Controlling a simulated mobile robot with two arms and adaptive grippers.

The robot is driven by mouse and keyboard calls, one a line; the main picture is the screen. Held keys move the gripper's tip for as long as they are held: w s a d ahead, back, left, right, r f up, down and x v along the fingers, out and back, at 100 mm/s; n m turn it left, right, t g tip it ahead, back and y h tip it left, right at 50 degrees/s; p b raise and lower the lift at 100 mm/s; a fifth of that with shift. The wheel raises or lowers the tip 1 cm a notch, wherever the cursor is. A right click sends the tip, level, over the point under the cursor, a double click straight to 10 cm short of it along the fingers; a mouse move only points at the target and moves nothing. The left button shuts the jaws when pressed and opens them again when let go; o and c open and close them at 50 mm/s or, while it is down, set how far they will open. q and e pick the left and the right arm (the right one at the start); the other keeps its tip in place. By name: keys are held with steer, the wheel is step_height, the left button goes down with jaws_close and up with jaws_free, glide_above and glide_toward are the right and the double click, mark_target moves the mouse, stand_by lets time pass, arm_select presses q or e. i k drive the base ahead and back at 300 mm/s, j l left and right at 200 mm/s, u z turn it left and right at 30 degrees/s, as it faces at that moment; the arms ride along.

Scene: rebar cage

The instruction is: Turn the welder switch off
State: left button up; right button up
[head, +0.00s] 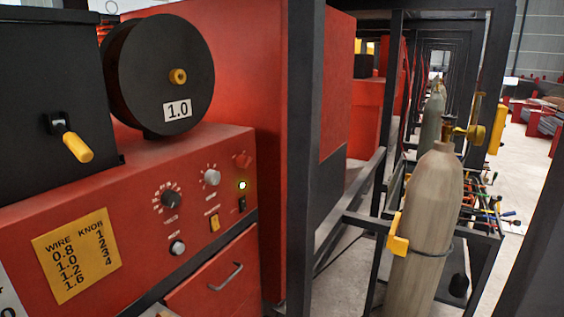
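The red welder (120,185) fills the left of the head view, with its control panel facing me. A small black switch (242,204) sits near the panel's right end; its position is too small to read. Nothing touches the panel's switches. Neither of my grippers is in view.
A black knob (171,199), a red button (242,160) and a yellow wire chart (77,254) are on the panel. A black spool marked 1.0 (160,75) stands above. A dark post (303,150) and gas cylinder (428,220) stand to the right.

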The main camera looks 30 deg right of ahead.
mark_target(242, 161)
steer(key=z, duration=0.85)
